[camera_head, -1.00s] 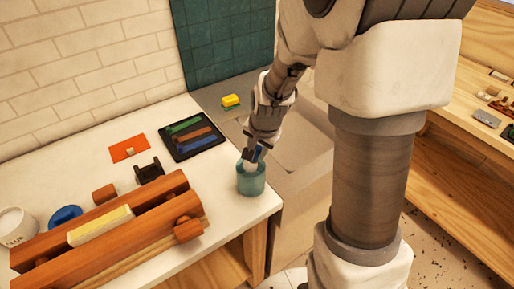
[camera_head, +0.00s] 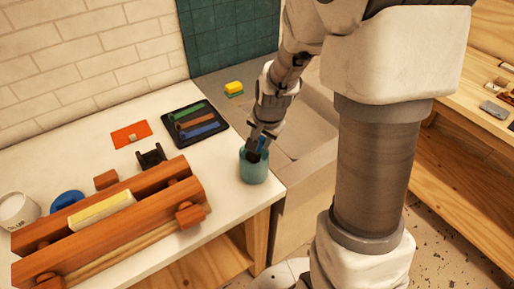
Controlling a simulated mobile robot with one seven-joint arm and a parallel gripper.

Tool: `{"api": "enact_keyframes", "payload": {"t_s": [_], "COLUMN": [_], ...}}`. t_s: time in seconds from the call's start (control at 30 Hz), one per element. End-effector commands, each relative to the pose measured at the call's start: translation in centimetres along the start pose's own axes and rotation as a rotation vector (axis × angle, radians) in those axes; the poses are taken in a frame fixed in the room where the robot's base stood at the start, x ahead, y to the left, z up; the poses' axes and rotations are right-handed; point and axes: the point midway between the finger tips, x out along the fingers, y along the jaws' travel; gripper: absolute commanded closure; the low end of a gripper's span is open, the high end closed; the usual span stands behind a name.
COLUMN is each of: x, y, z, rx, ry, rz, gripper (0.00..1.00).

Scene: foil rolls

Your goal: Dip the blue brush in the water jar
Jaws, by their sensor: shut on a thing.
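The teal water jar (camera_head: 254,170) stands upright near the right front corner of the white counter. My gripper (camera_head: 256,152) points down at the jar's mouth, with its fingertips at or just inside the rim. It is shut on the blue brush (camera_head: 263,144), of which only a small blue part shows beside the fingers. The rest of the brush is hidden by the gripper and the jar wall. I cannot tell how deep its bristles are or see the water level.
A black tray (camera_head: 195,135) with green, brown and blue strips lies behind the jar. A wooden rack (camera_head: 105,225) holds a pale yellow block at left. A white cup (camera_head: 17,210) and blue disc (camera_head: 67,200) are farther left. A sink (camera_head: 300,125) adjoins the counter at right.

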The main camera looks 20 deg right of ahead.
Motion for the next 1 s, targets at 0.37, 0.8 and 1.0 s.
{"api": "enact_keyframes", "payload": {"t_s": [0.37,0.8,1.0], "x": [-3.1,-6.4,-6.8], "y": [-0.9,-1.8,-1.8], "z": [-0.8,-1.6,-1.6], "rx": [-0.001,0.0,0.0], "ry": [0.001,0.0,0.001], "rz": [-0.001,0.0,0.0], "gripper": [1.0,1.0,1.0]}}
